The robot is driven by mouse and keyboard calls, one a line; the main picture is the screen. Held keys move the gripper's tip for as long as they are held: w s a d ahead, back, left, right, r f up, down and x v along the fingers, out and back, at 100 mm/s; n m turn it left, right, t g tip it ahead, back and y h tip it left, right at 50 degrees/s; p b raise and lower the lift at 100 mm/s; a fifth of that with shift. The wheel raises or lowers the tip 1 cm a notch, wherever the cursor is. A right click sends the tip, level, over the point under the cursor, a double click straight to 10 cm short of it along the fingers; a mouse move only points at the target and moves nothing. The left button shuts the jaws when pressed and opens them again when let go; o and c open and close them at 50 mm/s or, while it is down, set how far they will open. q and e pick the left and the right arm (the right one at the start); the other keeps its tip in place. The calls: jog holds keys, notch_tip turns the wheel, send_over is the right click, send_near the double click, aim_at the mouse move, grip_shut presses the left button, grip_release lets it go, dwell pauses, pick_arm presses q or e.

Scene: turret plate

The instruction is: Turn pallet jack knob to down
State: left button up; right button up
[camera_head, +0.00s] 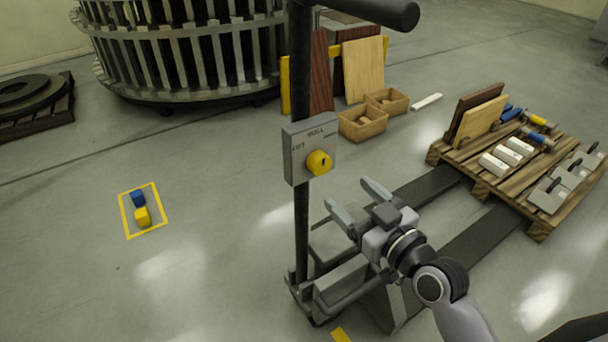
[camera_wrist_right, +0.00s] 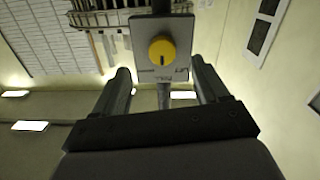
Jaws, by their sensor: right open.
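The yellow knob (camera_head: 319,163) sits on the front of a grey control box (camera_head: 296,150) fixed to the dark post of the pallet jack. The box carries lettering; "LIFT" and "ROLL" seem to show, the rest is too small to read. A dark pointer mark is on the knob. My right gripper (camera_head: 352,198) is open and empty, below and to the right of the knob and apart from it. In the right wrist view the knob (camera_wrist_right: 162,51) shows between and beyond the open fingers (camera_wrist_right: 162,85). My left gripper is not in view.
The jack's post (camera_head: 301,230) and top handle (camera_head: 365,12) stand close to the box. A wooden pallet (camera_head: 487,187) with boards and parts rests on the forks (camera_head: 428,190). Wooden bins (camera_head: 362,126) stand behind. Floor at left is mostly clear, with a yellow-framed square (camera_head: 128,222) holding small blocks.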

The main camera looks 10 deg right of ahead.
aim_at(323, 166)
jog(key=shift+r+x, duration=0.2)
jog(key=shift+x, duration=1.15)
jog(key=shift+r+x, duration=0.25)
jog(key=shift+x, duration=1.05)
jog(key=shift+r+x, duration=0.2)
jog(key=shift+x, duration=1.15)
jog(key=shift+a, duration=0.15)
jog(key=c, duration=1.1)
